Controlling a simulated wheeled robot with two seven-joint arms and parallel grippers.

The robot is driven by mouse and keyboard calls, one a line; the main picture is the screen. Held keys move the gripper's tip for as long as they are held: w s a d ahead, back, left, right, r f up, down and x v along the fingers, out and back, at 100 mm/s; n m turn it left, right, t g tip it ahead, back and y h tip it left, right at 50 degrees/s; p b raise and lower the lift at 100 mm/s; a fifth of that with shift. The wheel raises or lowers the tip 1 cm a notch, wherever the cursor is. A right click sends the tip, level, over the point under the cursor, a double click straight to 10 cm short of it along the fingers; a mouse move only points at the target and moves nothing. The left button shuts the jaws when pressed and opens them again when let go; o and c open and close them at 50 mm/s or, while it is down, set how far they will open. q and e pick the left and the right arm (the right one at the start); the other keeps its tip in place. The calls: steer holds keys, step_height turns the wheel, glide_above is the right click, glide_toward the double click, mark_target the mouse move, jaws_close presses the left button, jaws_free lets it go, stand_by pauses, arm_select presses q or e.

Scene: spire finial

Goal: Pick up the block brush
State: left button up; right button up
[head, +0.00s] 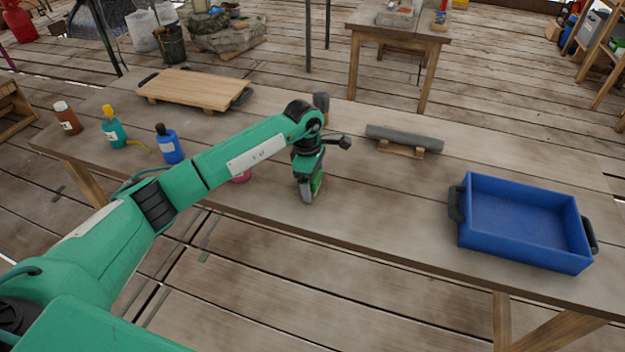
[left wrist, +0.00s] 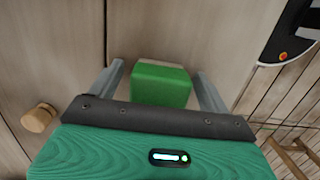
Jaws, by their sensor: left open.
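The block brush appears to be the green block (left wrist: 160,84) with a pale layer along its far edge, on the wooden table. In the head view a green part of it (head: 318,182) shows beside my left gripper (head: 308,192), near the table's front edge. In the left wrist view my left gripper (left wrist: 158,72) is open, with one grey finger on each side of the block. I cannot tell whether either finger touches it. The gripper's body hides the near part of the block. My right gripper is not in view.
A blue tray (head: 466,228) stands at the right of the table (head: 370,220). A grey cylinder on a wooden cradle (head: 402,150) is behind. A wooden board (head: 195,88) and several bottles, one blue (head: 169,146), are at the left. The middle right is clear.

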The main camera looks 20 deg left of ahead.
arm_select(q)
steer(key=c, duration=1.1)
steer(key=shift+o, duration=0.2)
